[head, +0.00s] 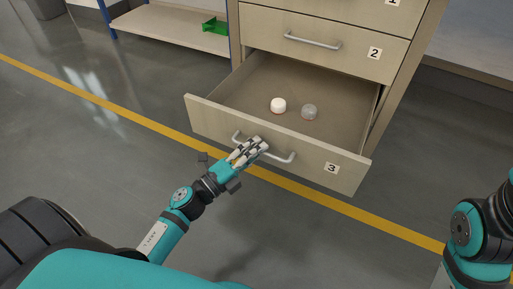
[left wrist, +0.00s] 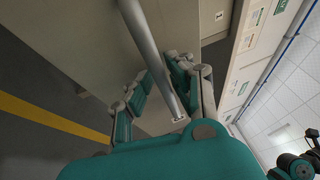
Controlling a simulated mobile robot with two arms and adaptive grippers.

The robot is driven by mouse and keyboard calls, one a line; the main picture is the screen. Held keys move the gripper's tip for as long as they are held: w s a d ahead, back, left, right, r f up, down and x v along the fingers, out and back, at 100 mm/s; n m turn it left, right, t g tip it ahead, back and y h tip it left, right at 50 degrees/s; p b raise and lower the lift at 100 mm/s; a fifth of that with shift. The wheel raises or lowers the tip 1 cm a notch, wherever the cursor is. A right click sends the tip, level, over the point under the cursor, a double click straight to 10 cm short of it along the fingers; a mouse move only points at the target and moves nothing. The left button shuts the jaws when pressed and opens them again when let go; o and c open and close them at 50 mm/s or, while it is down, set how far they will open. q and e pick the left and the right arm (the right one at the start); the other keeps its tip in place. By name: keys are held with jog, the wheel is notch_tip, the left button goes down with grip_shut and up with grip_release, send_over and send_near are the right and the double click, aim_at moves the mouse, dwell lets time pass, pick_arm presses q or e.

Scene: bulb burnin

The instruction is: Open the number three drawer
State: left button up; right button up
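The number three drawer (head: 268,137) is the lowest visible drawer of a beige cabinet in the head view. It stands pulled well out, with its inside showing. Its front carries a "3" label (head: 331,168) and a grey bar handle (head: 282,159). My left gripper (head: 257,146) is at the middle of this handle. In the left wrist view the handle bar (left wrist: 150,50) runs between the fingers of my left gripper (left wrist: 165,85), which lie close on both sides of it. My right arm shows at the right edge of the head view, its gripper out of sight.
A white bulb-like piece (head: 278,105) and a greyish one (head: 309,112) rest in the drawer. The number two drawer (head: 325,42) above is shut. A shelf (head: 172,25) with a green object (head: 215,26) stands at the left. The floor before the cabinet is clear, crossed by a yellow line.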

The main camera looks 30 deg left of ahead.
pick_arm(q)
jog(key=shift+o, duration=1)
jog(key=shift+r, duration=0.1)
jog(key=v, duration=1.2)
